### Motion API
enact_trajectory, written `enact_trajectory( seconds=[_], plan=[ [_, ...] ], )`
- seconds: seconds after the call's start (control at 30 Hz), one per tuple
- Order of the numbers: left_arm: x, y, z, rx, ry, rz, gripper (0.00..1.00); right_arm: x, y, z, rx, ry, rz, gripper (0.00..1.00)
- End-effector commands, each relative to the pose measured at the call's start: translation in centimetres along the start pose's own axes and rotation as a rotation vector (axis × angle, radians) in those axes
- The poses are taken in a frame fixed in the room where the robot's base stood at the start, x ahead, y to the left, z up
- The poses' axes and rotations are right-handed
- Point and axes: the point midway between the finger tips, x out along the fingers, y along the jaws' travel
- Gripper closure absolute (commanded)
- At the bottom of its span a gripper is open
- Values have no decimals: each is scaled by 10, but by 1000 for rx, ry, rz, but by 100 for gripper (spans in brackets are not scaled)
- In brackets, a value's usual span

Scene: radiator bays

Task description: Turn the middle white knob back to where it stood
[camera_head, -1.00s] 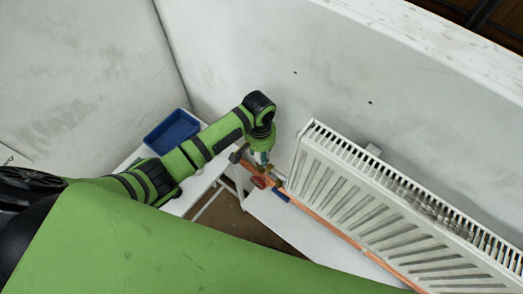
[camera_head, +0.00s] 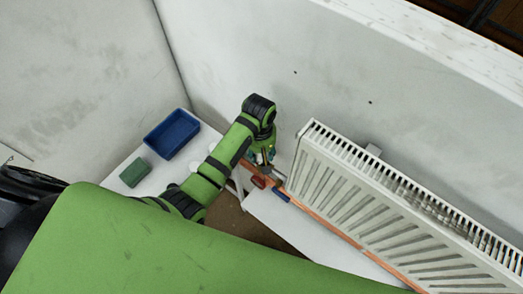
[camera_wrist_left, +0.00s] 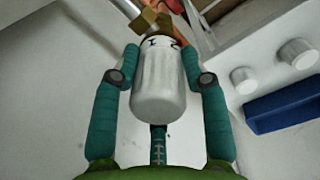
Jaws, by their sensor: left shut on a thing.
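My left gripper (camera_head: 262,166) points down beside the near-left end of the radiator, at the pipework. In the left wrist view, its two teal fingers (camera_wrist_left: 160,55) are shut on a white knob (camera_wrist_left: 157,92), one finger on each side. The knob is a rounded cylinder on a brass fitting (camera_wrist_left: 152,22). Two other white knobs show at the right of that view, a nearer one (camera_wrist_left: 243,80) and a farther one (camera_wrist_left: 299,54). In the head view the gripper hides the held knob. I cannot tell from the picture if it is the middle one. My right gripper is not in view.
A white radiator (camera_head: 400,215) fills the right, with a copper pipe (camera_head: 345,237) along its lower edge. A red handle (camera_head: 257,182) and a blue handle (camera_head: 281,195) sit near the gripper. A blue tray (camera_head: 171,134) and a green box (camera_head: 135,172) stand on a white table.

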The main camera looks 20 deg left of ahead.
Motion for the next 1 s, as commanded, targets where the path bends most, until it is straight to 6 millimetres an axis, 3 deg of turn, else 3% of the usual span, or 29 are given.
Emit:
enact_trajectory(
  seconds=[0.43,1.0],
  plan=[
    [3,-3,3,-269,4,-9,88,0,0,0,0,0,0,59],
    [3,-3,2,-325,9,-10,88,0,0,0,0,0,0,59]
  ],
)
